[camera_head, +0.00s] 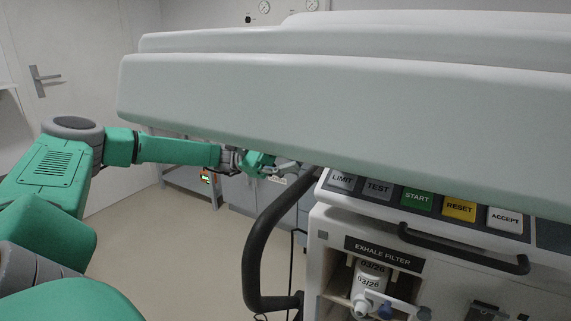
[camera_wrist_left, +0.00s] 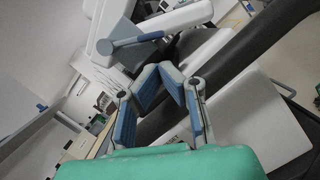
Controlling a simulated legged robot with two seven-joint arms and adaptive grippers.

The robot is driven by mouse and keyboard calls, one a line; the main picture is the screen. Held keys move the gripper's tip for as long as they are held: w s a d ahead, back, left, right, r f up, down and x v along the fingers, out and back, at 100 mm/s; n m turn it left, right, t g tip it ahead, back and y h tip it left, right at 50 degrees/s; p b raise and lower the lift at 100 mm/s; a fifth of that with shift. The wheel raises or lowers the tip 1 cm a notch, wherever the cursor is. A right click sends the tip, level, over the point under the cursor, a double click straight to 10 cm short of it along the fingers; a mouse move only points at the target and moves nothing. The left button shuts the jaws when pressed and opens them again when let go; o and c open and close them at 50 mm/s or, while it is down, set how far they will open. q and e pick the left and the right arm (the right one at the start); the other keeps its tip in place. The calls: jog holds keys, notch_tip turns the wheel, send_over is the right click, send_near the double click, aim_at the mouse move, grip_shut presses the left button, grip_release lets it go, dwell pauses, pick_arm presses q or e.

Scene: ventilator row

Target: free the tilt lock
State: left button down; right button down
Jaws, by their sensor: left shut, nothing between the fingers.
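A blue-grey lever (camera_wrist_left: 138,40) with a round pivot end, which looks like the tilt lock, sits on a pale housing at the top of the left wrist view. I cannot make it out in the head view. My left gripper (camera_wrist_left: 159,72) is just below the lever in that picture, its blue-padded fingers closed together and empty. Contact with the lever cannot be judged. In the head view, the left gripper (camera_head: 289,168) reaches under the lower edge of the large white panel (camera_head: 340,100), which partly hides it. My right gripper is not in view.
The ventilator front has labelled buttons (camera_head: 418,197), a black handle (camera_head: 463,249) and an exhale filter bay (camera_head: 368,288). A thick dark curved bar (camera_head: 257,245) stands left of it. Open floor (camera_head: 165,250) lies at left, with a door (camera_head: 75,90) behind.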

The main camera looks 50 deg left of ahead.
pick_arm(q)
jog(key=x, duration=0.5)
jog(key=shift+d, duration=0.1)
notch_tip(320, 180, up, 6)
jog(key=s+n+t+y+p, duration=0.1)
jog(key=s+n+t+p, duration=0.3)
jog(key=n+p, duration=1.35)
jog(key=s+a+f+m+p, duration=0.2)
jog(key=s+a, duration=0.1)
jog(key=a, duration=0.7)
jog(key=shift+s+f+t, duration=0.2)
jog(key=shift+f+t, duration=0.05)
jog(key=shift+t, duration=0.15)
dwell(0.4)
